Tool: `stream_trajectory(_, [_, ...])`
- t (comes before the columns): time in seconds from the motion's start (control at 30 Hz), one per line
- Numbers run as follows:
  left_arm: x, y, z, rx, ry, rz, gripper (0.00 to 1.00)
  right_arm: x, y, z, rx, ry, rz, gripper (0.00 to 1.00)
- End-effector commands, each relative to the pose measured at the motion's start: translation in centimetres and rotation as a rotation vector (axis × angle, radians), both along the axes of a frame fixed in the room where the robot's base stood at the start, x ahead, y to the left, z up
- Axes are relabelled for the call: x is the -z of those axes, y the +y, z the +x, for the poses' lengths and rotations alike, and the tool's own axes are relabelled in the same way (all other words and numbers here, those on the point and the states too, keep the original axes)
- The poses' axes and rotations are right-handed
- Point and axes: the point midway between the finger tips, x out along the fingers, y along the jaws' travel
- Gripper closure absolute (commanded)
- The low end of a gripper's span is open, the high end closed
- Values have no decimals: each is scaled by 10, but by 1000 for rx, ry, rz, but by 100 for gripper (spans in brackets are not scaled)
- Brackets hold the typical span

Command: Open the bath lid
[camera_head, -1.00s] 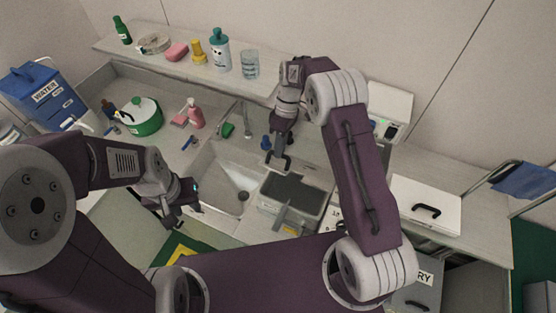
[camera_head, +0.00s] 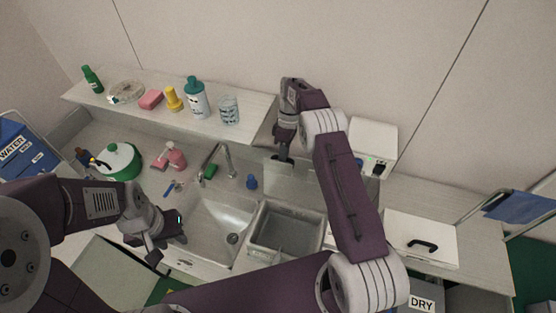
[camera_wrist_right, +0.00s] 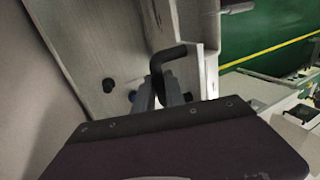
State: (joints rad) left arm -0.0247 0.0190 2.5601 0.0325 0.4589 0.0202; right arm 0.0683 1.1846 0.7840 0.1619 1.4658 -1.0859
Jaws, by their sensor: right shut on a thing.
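The grey bath (camera_head: 252,232) is set in the counter to the right of the sink, and its open inside shows. Its pale lid (camera_head: 291,172) stands raised behind it, partly hidden by my right arm. My right gripper (camera_head: 283,158) is at the top of the lid. In the right wrist view, the gripper (camera_wrist_right: 160,98) is shut on the black lid handle (camera_wrist_right: 168,56). My left gripper (camera_head: 147,247) is open and empty, in front of the sink's left side.
The sink (camera_head: 208,222) with its tap (camera_head: 228,160) lies left of the bath. A shelf behind holds several bottles and a glass (camera_head: 229,110). A white control box (camera_head: 372,140) stands behind my right arm. Another white lid with a black handle (camera_head: 423,244) is at right.

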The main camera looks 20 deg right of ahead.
Motion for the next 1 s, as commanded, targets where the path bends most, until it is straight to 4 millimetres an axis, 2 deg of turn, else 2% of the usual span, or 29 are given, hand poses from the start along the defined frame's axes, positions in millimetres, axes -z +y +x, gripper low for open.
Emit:
stream_trajectory(0.23, [-2, 0, 0, 0, 0, 0, 64, 4, -6, 8, 1, -5, 3, 100])
stream_trajectory(0.77, [-2, 0, 0, 0, 0, 0, 64, 3, -8, 12, 1, -12, 4, 100])
stream_trajectory(0.8, [-2, 0, 0, 0, 0, 0, 64, 3, -8, 12, 1, -12, 4, 77])
stream_trajectory(0.83, [-2, 0, 0, 0, 0, 0, 64, 3, -8, 12, 1, -12, 4, 69])
stream_trajectory(0.87, [-2, 0, 0, 0, 0, 0, 64, 3, -8, 12, 1, -11, 4, 64])
stream_trajectory(1.0, [-2, 0, 0, 0, 0, 0, 64, 4, -9, 11, 1, -8, 3, 64])
